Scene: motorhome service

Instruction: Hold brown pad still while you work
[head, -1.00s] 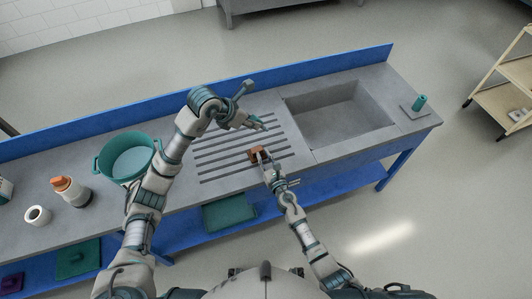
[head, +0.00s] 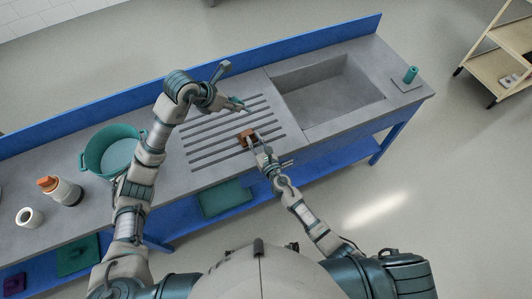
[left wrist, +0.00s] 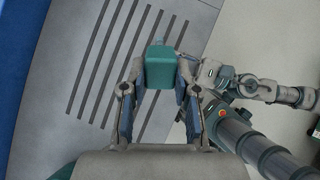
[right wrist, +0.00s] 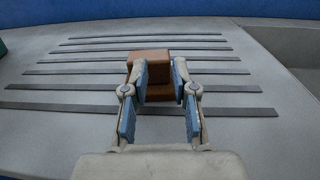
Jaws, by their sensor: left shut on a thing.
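The brown pad (head: 246,134) is a block with a raised part, lying on the grooved drainboard (head: 207,163) left of the sink. My right gripper (head: 252,141) is at its near side. In the right wrist view, the fingers (right wrist: 154,80) stand apart on either side of the brown pad (right wrist: 151,60); contact is unclear. My left gripper (head: 234,104) is above the drainboard, behind and left of the pad. In the left wrist view, its fingers (left wrist: 159,75) are shut on a teal block (left wrist: 160,70). The brown pad is not clearly visible there.
The sink (head: 325,92) is right of the drainboard. A teal tub (head: 86,152), an orange-topped bottle (head: 66,192) and a white ring-like item (head: 30,217) stand left. A teal cylinder (head: 410,75) stands at the right end. A blue backboard (head: 300,47) runs behind.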

